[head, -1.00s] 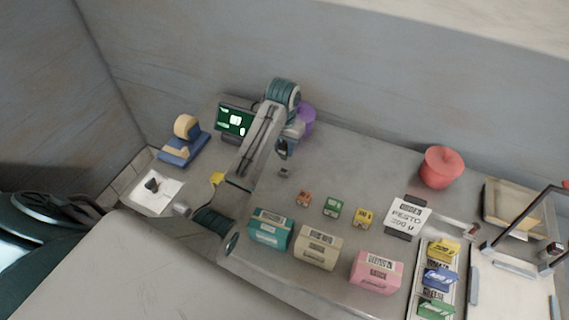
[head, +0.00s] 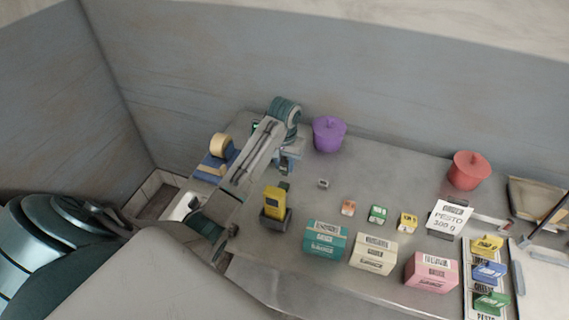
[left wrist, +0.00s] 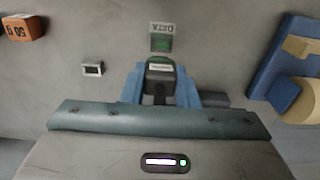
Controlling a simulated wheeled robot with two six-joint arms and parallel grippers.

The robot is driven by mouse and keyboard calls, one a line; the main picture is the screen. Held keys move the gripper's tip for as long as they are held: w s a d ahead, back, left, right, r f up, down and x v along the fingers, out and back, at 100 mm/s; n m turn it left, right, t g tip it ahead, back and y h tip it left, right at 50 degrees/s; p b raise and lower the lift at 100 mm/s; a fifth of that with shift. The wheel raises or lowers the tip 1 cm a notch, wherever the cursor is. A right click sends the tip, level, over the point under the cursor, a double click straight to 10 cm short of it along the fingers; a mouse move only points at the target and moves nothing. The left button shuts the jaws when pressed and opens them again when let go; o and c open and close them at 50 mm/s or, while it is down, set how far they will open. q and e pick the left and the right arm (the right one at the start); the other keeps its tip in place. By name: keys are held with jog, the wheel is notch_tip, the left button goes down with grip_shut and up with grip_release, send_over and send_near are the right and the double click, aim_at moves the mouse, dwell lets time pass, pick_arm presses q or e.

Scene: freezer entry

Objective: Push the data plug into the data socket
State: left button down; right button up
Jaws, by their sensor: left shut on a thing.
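My left gripper (left wrist: 160,94) is shut on a dark plug (left wrist: 160,72) with a green edge and a pale label. In the head view the left gripper (head: 286,166) is low over the table, and the plug is hard to make out there. A plate lettered DATA (left wrist: 161,29), with a green patch below the letters, shows just past the plug's end in the left wrist view. Whether plug and plate touch, and where the socket opening is, I cannot tell. A small grey box with a dark opening (left wrist: 93,69) lies to the left, also in the head view (head: 323,183).
A yellow device (head: 274,201) stands in a dark holder near the arm. Small cubes, including an orange one (head: 348,207), and teal (head: 326,238), cream and pink boxes sit to the right. A purple pot (head: 329,134) stands behind. A blue tape dispenser (left wrist: 285,62) is close on the right.

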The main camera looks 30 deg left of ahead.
aim_at(284, 172)
pick_arm(q)
jog(key=shift+a+f, duration=0.1)
jog(key=shift+f, duration=0.05)
jog(key=shift+s+f, duration=0.2)
jog(key=shift+f, duration=1.15)
jog(key=shift+w+f, duration=0.1)
jog(key=shift+f, duration=0.45)
pick_arm(e)
jog(key=shift+s+a, duration=0.1)
jog(key=shift+s, duration=0.05)
pick_arm(q)
jog(key=shift+r, duration=0.1)
pick_arm(e)
jog(key=shift+s, duration=0.3)
jog(key=shift+a, duration=0.4)
